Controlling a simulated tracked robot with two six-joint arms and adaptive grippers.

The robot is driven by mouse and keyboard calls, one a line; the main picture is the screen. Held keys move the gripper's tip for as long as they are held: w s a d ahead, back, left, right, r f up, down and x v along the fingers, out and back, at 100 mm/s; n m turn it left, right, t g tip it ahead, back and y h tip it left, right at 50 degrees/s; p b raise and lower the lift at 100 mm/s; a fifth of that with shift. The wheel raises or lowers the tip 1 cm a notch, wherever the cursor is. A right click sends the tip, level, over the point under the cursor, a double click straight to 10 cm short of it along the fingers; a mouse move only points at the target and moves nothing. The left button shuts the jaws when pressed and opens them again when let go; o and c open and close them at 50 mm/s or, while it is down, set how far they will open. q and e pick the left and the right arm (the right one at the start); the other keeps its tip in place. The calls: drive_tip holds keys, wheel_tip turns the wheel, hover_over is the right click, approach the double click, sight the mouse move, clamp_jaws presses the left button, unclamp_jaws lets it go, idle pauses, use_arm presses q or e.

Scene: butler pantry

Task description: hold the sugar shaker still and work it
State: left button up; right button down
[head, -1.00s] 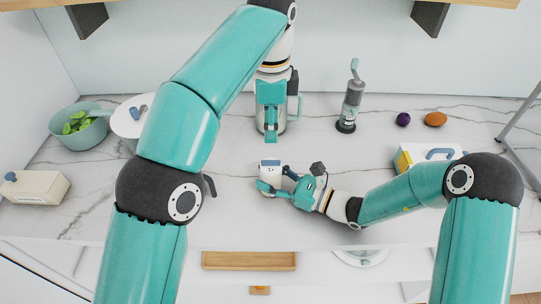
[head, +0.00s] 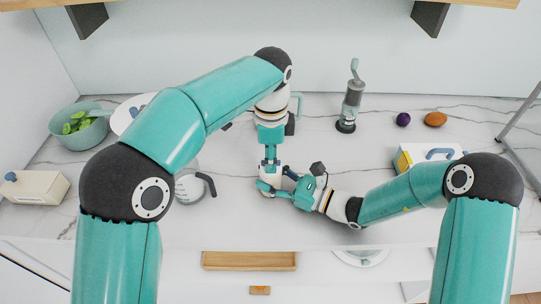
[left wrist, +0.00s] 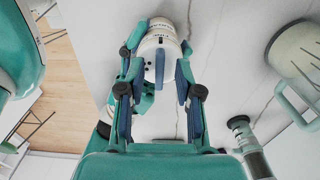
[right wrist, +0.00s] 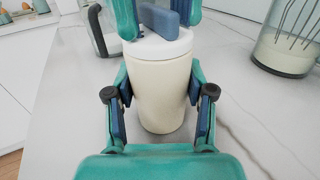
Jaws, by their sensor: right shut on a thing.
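The sugar shaker is a cream cup with a white top and a blue knob. It stands upright on the marble counter; its body (right wrist: 160,90) fills the middle of the right wrist view. My right gripper (right wrist: 160,108) is shut on the body from both sides. My left gripper (head: 270,164) points down over the shaker's top. In the left wrist view its fingers stand apart on either side of the blue knob (left wrist: 160,68), with a gap showing. In the head view the left gripper hides most of the shaker.
A grey grinder (head: 350,105), a purple vegetable (head: 403,119) and an orange one (head: 435,119) stand at the back right. A teal pot (head: 82,138) and a cream box (head: 35,187) are at left. A white vessel with a dark handle (head: 189,188) stands left of the shaker.

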use_arm(q)
drive_tip(key=shift+c, duration=0.3)
clamp_jaws()
drive_tip(key=shift+m, duration=0.4)
drive_tip(key=m, duration=0.9)
idle(0.3)
drive_tip(key=shift+o, duration=0.3)
unclamp_jaws()
